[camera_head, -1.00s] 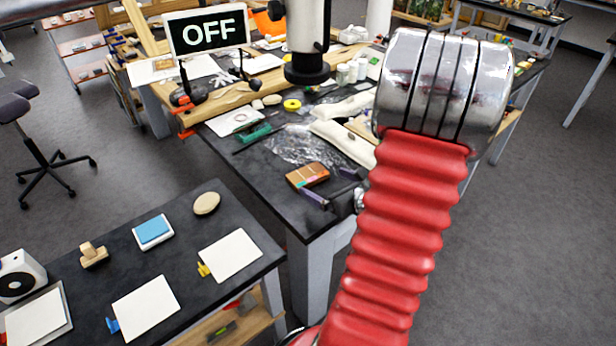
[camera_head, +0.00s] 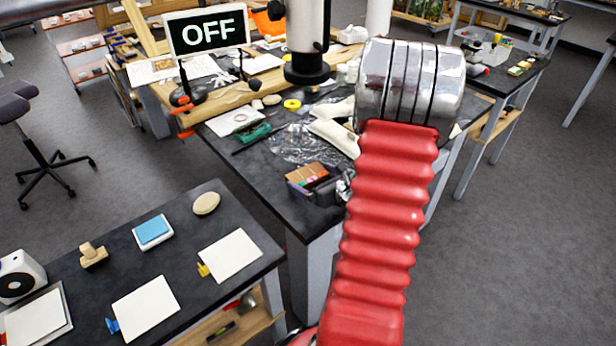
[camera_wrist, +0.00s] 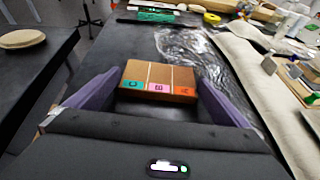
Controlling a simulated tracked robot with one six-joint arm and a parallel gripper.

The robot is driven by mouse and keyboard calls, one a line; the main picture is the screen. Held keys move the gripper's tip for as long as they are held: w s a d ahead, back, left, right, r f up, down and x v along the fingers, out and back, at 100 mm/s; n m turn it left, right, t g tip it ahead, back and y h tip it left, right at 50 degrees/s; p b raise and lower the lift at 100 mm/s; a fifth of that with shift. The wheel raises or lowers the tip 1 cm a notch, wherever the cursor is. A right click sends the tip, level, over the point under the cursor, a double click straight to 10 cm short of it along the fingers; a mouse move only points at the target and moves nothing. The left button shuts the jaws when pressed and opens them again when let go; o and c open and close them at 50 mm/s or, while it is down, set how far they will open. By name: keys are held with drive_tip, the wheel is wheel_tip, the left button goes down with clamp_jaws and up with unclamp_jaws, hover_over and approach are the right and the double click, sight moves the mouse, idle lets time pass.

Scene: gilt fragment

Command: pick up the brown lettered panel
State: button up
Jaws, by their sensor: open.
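The brown lettered panel (camera_wrist: 158,80) lies on the dark worktable, with teal, pink and orange lettered patches along its near edge in the wrist view. In the head view the panel (camera_head: 306,173) is partly hidden by my gripper. My gripper (camera_wrist: 155,90) is open, with one purple finger to the left of the panel and the other to the right. The panel's near part is between the fingers. I cannot tell whether either finger touches it. In the head view the gripper (camera_head: 312,185) is low at the table's near corner.
Crumpled clear plastic film (camera_head: 298,145) lies just behind the panel, and a pale padded roll (camera_wrist: 262,90) lies to the right. A green tool (camera_head: 254,133) and yellow tape ring (camera_head: 292,105) are farther back. A second dark table (camera_head: 190,260) stands at front left.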

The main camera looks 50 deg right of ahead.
sight(311, 178)
drive_tip(key=shift+w+d+f, duration=0.15)
drive_tip(key=shift+w+f, duration=0.15)
drive_tip(key=shift+w, duration=0.35)
drive_tip(key=shift+c, duration=0.5)
drive_tip(key=c, duration=0.7)
drive_tip(key=shift+o, duration=0.2)
wheel_tip(311, 178, up, 10)
idle(0.5)
